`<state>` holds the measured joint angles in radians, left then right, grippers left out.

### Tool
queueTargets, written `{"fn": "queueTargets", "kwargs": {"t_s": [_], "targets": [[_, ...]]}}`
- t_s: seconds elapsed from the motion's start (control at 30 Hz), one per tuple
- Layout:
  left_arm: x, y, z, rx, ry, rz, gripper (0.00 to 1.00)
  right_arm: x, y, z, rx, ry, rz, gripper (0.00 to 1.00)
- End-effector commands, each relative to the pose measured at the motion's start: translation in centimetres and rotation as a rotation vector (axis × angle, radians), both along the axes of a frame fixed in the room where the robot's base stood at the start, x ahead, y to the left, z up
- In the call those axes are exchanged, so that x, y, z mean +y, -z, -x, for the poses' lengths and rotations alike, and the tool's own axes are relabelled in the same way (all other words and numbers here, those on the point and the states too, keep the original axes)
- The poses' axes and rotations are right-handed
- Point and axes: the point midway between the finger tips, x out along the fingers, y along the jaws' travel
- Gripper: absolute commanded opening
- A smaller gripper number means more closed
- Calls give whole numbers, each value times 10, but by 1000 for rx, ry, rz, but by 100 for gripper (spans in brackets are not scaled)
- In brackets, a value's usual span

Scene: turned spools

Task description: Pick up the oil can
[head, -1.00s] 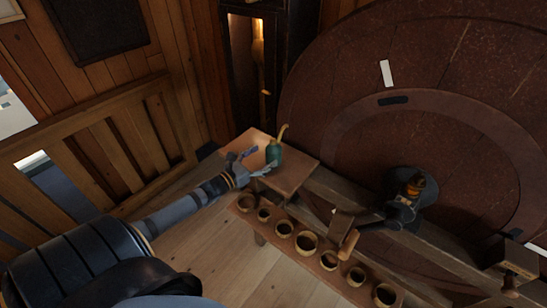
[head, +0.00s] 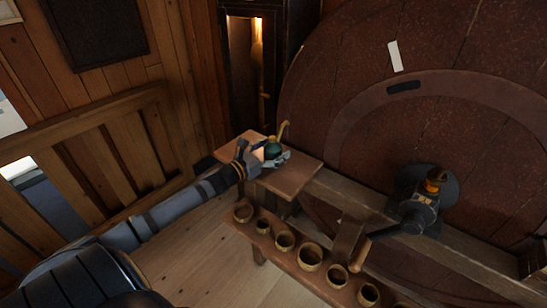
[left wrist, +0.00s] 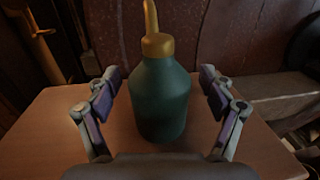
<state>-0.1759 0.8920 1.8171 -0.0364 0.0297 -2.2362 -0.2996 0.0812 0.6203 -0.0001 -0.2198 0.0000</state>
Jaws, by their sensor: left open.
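The oil can (head: 273,150) is dark green with a brass collar and a thin brass spout. It stands upright on a small wooden table (head: 299,174) in the head view. In the left wrist view the oil can (left wrist: 160,100) stands between the two fingers of my left gripper (left wrist: 161,100), with a visible gap on each side. My left gripper (head: 268,152) is open and hides part of the can in the head view. My right gripper is not in view.
A bench with several wooden bowls (head: 310,257) runs in front of the table. A huge dark red wheel (head: 400,60) with a crank (head: 412,222) stands behind and to the right. A slatted wooden railing (head: 100,165) is at the left.

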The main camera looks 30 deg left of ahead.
Motion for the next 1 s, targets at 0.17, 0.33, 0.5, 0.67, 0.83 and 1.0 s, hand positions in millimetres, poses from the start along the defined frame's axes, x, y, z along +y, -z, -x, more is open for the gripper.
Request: {"fn": "queueTargets", "kwargs": {"t_s": [0.17, 0.33, 0.5, 0.67, 0.83, 1.0], "targets": [[0, -1, 0, 0, 0, 0, 70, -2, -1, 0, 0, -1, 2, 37], [0, 0, 0, 0, 0, 0, 47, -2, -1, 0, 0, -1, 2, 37], [0, 0, 0, 0, 0, 0, 23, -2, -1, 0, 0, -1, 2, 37], [0, 0, 0, -1, 1, 0, 17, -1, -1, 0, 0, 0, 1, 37], [2, -5, -1, -1, 0, 0, 17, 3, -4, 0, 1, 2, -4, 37], [13, -25, -6, -3, -4, -3, 17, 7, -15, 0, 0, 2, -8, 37]]}}
